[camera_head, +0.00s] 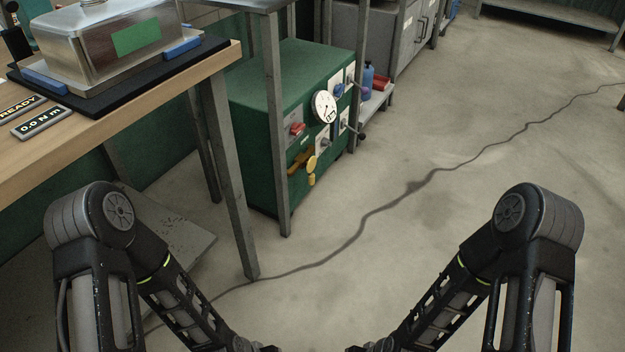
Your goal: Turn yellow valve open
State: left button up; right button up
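The yellow valve (303,163) is on the front face of a green cabinet (262,130), low and near its left edge. A round yellow piece (312,163) shows just beside the lever part; I cannot tell if the valve is open or closed. A grey post stands close to its left. My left arm comes in from the left and my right arm from the right, both well in front of the cabinet and apart from the valve.
A white round gauge (324,107), a red valve (297,129) and a blue knob (339,90) share the cabinet face. A wooden table (150,110) with a metal box (115,38) stands at left. A dark cable (372,212) crosses the floor; the floor at right is open.

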aim_at(311, 162)
jog(key=i+l+z, duration=0.65)
jog(key=i+z, duration=0.35)
jog(key=i+l, duration=0.1)
jog(key=i, duration=0.65)
jog(key=i+l+z, duration=0.1)
jog(key=i, duration=0.65)
jog(key=i+u, duration=0.25)
jog(key=u, duration=0.15)
jog(key=i+l+u, duration=0.1)
jog(key=i+u, duration=0.25)
jog(key=i+l+u, duration=0.15)
jog(key=u, duration=0.25)
jog(key=i+l+u, duration=0.25)
jog(key=u, duration=0.15)
jog(key=i+u, duration=0.15)
jog(key=u, duration=0.3)
jog(key=i+l+u, duration=0.15)
jog(key=u, duration=0.25)
jog(key=i+l+u, duration=0.15)
jog(key=u, duration=0.3)
jog(key=i+l+u, duration=0.1)
jog(key=u, duration=0.35)
jog(key=l+u, duration=0.6)
jog(key=u, duration=0.25)
jog(key=i+l+u, duration=0.15)
jog(key=l+u, duration=0.15)
